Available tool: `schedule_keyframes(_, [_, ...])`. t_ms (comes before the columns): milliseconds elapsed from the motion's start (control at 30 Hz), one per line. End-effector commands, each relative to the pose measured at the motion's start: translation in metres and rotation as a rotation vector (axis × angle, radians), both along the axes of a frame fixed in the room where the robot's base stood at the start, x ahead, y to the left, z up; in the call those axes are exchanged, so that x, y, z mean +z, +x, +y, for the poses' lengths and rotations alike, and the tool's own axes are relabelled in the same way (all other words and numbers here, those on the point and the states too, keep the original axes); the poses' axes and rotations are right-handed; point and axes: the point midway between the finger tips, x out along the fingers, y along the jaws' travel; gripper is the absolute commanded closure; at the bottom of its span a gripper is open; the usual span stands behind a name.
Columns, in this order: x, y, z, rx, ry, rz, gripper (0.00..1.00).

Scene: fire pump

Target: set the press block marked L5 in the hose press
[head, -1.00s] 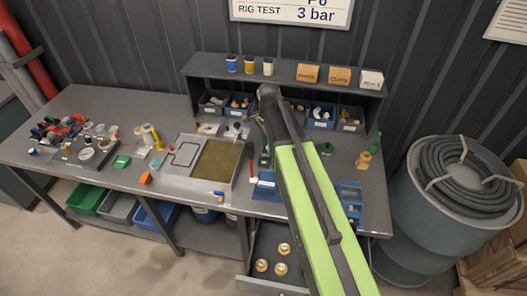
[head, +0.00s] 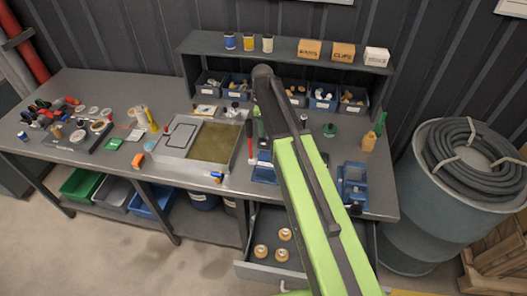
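Three round tan-and-white pieces (head: 285,234) lie in the open drawer under the bench; I cannot read any marking on them, so I cannot tell whether one is the L5 press block. A blue fixture (head: 353,186) stands at the right front of the bench top and may be the hose press. Another blue part (head: 263,172) shows just left of my green arm. My arm crosses the bench and the drawer and hides what lies behind it. My gripper does not show.
The grey drawer (head: 249,271) juts out at the front. A shallow tray (head: 172,152) and many small parts cover the left of the bench. Labelled bins and boxes (head: 343,52) fill the back shelf. A blue drum (head: 410,205) with coiled hose stands at the right.

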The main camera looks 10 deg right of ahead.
Motion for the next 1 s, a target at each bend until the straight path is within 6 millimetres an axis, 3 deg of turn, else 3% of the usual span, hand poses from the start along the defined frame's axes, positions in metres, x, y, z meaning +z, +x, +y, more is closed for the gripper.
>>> schedule_keyframes(33, [-0.023,0.0,0.0,0.0,0.0,0.0,0.65])
schedule_keyframes(100, [-0.034,0.0,0.0,0.001,0.0,0.0,0.65])
schedule_keyframes(367, [-0.039,0.0,0.0,0.001,0.0,0.0,0.65])
schedule_keyframes(700, [-0.09,0.003,-0.003,0.002,0.0,0.0,0.65])
schedule_keyframes(967, [-0.088,0.003,-0.003,0.002,0.0,0.0,0.65])
schedule_keyframes(1000, [-0.088,0.003,-0.003,0.003,0.0,0.0,0.7])
